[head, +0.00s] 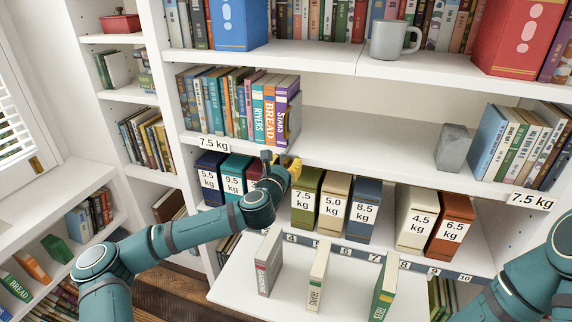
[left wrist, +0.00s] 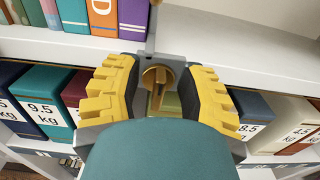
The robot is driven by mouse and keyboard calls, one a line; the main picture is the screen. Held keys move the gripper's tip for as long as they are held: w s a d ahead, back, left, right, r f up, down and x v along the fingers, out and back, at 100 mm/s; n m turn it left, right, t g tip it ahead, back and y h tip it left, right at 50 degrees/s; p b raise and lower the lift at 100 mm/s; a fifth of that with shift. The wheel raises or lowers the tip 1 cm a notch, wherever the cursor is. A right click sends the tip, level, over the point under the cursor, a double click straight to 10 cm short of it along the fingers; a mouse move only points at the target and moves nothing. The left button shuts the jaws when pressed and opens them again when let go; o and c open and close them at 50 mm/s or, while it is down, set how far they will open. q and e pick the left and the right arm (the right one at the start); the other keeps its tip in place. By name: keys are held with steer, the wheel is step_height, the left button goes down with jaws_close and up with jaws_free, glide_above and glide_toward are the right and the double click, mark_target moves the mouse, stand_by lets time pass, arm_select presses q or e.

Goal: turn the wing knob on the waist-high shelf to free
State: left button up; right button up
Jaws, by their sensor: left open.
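The wing knob (left wrist: 157,78) shows in the left wrist view as a round brass-brown piece with a raised wing, on a grey plate at the front edge of the waist-high shelf (head: 345,158). My left gripper (left wrist: 158,88) is open, with one yellow-padded finger on each side of the knob. I cannot tell whether the fingers touch it. In the head view my left gripper (head: 281,164) is at the shelf edge, below the purple book, and hides the knob. My right gripper is out of view; only its arm shows at the right.
Weight-labelled binders, such as the olive 7.5 kg one (head: 306,199), stand close below the gripper. Books (head: 257,108) and a grey block (head: 453,148) stand on the shelf, with bare board between them. Three books stand on a white surface (head: 235,285) in front.

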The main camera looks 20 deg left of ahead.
arm_select(q)
steer(key=shift+w, duration=0.2)
jaws_close()
